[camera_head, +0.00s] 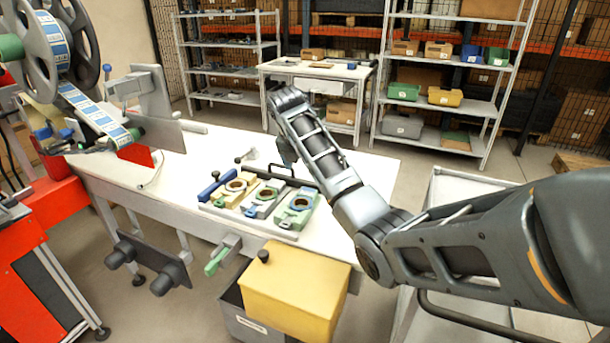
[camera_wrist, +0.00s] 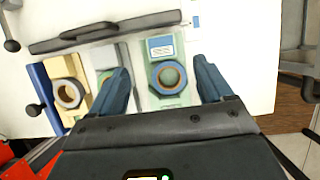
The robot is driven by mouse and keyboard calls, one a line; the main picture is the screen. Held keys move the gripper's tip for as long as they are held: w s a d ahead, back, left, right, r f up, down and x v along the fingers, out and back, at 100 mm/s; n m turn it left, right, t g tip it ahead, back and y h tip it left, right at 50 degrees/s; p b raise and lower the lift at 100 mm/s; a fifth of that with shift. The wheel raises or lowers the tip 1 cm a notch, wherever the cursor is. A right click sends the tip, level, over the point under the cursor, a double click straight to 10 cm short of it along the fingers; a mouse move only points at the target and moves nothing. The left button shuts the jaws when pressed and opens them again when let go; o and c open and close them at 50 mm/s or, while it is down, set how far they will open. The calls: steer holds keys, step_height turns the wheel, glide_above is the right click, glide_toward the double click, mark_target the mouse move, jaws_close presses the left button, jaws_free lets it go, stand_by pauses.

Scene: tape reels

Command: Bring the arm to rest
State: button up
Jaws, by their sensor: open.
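My arm reaches in from the right in the head view and bends down over the white table (camera_head: 372,178). My gripper (camera_head: 285,152) is partly hidden behind the arm there. In the wrist view my gripper (camera_wrist: 165,82) is open, with its two blue-grey fingers apart and nothing held between them. Beyond and between the fingers is a green holder (camera_head: 296,207) with a ring-shaped reel; the holder also shows in the wrist view (camera_wrist: 148,100). I cannot tell the exact height of the fingers above it.
A grey tray (camera_head: 285,236) bears several coloured holders with reels. A reel machine (camera_head: 150,95) stands at the left of the table. A yellow box (camera_head: 295,290) is below the front edge. Shelves (camera_head: 455,60) stand behind, and a grey cart (camera_head: 465,185) is at the right.

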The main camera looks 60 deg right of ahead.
steer(key=shift+a+r, duration=0.3)
steer(key=shift+r, duration=0.35)
